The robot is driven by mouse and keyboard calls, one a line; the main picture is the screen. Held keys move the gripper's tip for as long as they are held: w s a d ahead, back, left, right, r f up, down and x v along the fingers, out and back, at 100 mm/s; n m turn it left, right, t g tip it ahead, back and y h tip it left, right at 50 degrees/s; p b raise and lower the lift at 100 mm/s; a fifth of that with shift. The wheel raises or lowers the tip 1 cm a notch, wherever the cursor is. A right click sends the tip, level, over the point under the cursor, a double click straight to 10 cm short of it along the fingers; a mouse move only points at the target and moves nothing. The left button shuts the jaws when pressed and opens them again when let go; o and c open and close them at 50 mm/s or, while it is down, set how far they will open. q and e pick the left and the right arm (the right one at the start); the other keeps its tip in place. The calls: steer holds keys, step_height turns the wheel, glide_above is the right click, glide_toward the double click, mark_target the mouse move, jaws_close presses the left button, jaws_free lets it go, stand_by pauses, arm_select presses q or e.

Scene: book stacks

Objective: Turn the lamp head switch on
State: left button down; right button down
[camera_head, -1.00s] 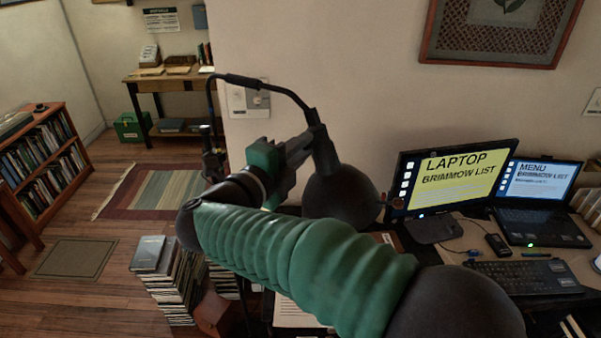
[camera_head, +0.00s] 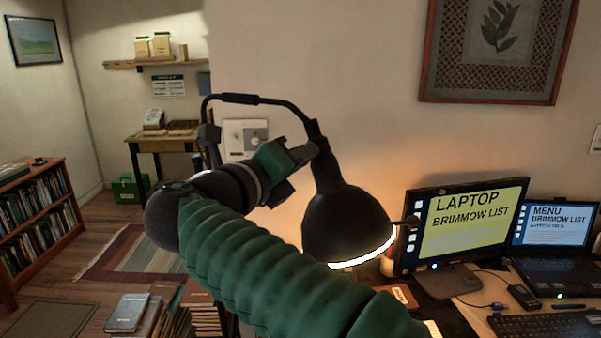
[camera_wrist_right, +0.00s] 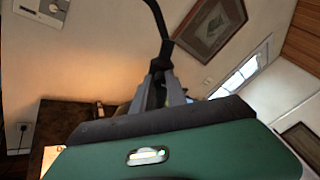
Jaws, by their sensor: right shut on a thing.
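The black desk lamp has a dome head (camera_head: 345,222) that hangs open side down, and its rim glows white. A thin curved arm (camera_head: 255,99) runs from the head's neck to a stand at the left. My right gripper (camera_head: 308,153) is shut on the neck just above the dome. In the right wrist view the fingers (camera_wrist_right: 165,88) close around a dark piece at the end of the lamp's arm (camera_wrist_right: 155,22). The switch itself is hidden by the fingers. My left gripper is in neither view.
A monitor (camera_head: 468,232) and a laptop (camera_head: 552,240) stand on the desk to the right of the lamp. A wall panel with a knob (camera_head: 244,138) is behind my right wrist. Books (camera_head: 127,312) are stacked at the lower left.

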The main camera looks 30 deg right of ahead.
steer(key=shift+f, duration=0.1)
stand_by(0.5)
steer(key=c, duration=1.3)
jaws_free()
steer(key=shift+a, duration=0.1)
steer(key=shift+c, duration=0.2)
steer(key=shift+a, duration=0.1)
steer(key=b+v, duration=0.1)
steer(key=v, duration=1.5)
steer(key=shift+a, duration=0.4)
steer(key=shift+s, duration=0.1)
